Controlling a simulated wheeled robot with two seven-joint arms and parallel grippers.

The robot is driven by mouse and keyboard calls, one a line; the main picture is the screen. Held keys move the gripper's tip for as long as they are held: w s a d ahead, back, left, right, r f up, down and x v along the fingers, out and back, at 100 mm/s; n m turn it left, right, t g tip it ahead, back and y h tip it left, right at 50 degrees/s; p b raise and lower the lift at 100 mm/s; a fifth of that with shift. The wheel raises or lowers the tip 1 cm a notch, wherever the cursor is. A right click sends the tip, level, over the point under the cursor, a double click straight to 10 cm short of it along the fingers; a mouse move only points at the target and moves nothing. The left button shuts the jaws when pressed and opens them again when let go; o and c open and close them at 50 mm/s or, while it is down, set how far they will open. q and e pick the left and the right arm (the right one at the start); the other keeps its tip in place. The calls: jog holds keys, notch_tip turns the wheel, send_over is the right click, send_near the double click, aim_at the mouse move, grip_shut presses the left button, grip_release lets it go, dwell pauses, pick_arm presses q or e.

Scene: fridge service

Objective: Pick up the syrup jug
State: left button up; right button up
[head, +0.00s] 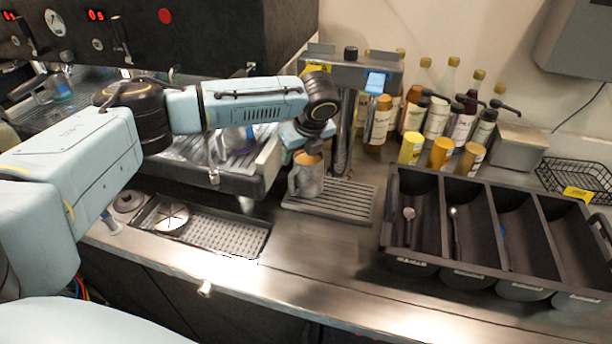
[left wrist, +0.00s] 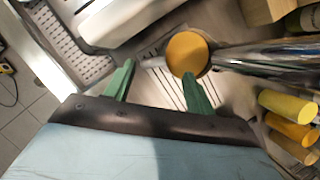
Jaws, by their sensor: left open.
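The syrup jug (head: 307,181) is a grey metal jug with orange-yellow syrup at its top. It stands upright on the slatted drip tray (head: 345,203), with its handle to the left. My left gripper (head: 308,146) is over or behind the jug's top, and its fingers are mostly hidden in the head view. In the left wrist view my left gripper (left wrist: 159,72) has green fingers spread apart with nothing between them. The jug (left wrist: 187,54) is just beyond the right finger's tip, off to the right of the gap. I cannot tell if they touch. My right gripper is not seen.
A metal dispenser column (head: 341,130) rises behind the jug. Several syrup bottles (head: 462,122) and yellow-orange containers (head: 441,153) stand to the right. A black divided bin (head: 480,222) holds spoons. The espresso machine (head: 175,40) is at left. Bare counter (head: 320,250) lies in front.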

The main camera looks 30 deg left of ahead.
aim_at(295, 170)
pick_arm(q)
jog(key=x, duration=0.9)
jog(key=shift+d+f, duration=0.1)
jog(key=shift+f, duration=0.05)
jog(key=shift+c, duration=0.3)
grip_shut()
